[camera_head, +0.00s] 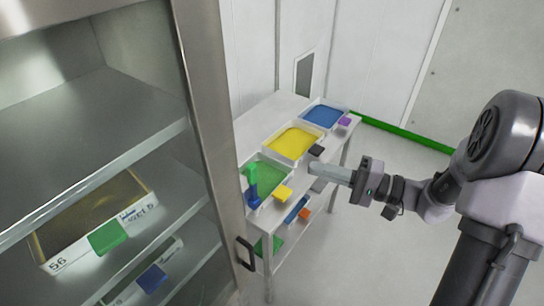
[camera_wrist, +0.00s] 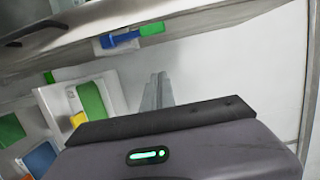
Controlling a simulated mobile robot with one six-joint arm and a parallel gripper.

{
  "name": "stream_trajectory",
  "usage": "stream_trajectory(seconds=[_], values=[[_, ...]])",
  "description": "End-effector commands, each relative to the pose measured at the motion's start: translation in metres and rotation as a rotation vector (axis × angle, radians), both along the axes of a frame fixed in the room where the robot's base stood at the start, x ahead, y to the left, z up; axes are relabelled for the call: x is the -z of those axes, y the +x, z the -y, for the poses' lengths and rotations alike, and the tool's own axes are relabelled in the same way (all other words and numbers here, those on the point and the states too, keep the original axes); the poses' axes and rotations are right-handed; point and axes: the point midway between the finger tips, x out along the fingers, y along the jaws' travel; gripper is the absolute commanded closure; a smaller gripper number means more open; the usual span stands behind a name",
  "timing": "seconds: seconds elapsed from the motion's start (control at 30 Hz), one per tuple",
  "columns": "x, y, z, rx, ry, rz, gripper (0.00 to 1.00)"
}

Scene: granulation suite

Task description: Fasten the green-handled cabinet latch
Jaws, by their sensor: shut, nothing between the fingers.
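The cabinet latch has a green handle (camera_head: 251,172) above a blue part (camera_head: 252,195), beside the metal edge of the cabinet (camera_head: 205,110) in the head view. In the wrist view the green handle (camera_wrist: 152,28) sits at the top, to the right of the blue part (camera_wrist: 120,40), on a pale plate along the cabinet edge. I cannot tell whether the latch is engaged. My gripper (camera_head: 316,168) is shut and empty, to the right of the latch and apart from it. Its fingers (camera_wrist: 157,90) point toward the cabinet edge in the wrist view.
A white rack (camera_head: 298,103) behind the cabinet edge holds a green tray (camera_head: 272,172), a yellow tray (camera_head: 292,144) and a blue tray (camera_head: 322,117), with small coloured blocks in front. A black handle (camera_head: 246,253) sticks out below the latch. Floor to the right is clear.

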Motion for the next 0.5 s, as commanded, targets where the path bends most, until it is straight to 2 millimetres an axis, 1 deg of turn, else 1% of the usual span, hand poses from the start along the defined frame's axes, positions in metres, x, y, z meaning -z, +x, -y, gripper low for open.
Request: stream_trajectory(seconds=[0.17,0.27,0.37,0.5], values=[[0.0,0.0,-0.001,-0.003,-0.001,-0.002,1.0],[0.0,0.003,-0.009,-0.004,-0.001,-0.001,1.0],[0.001,0.009,-0.025,-0.007,-0.001,-0.002,1.0],[0.001,0.021,-0.054,-0.009,-0.002,-0.002,1.0]])
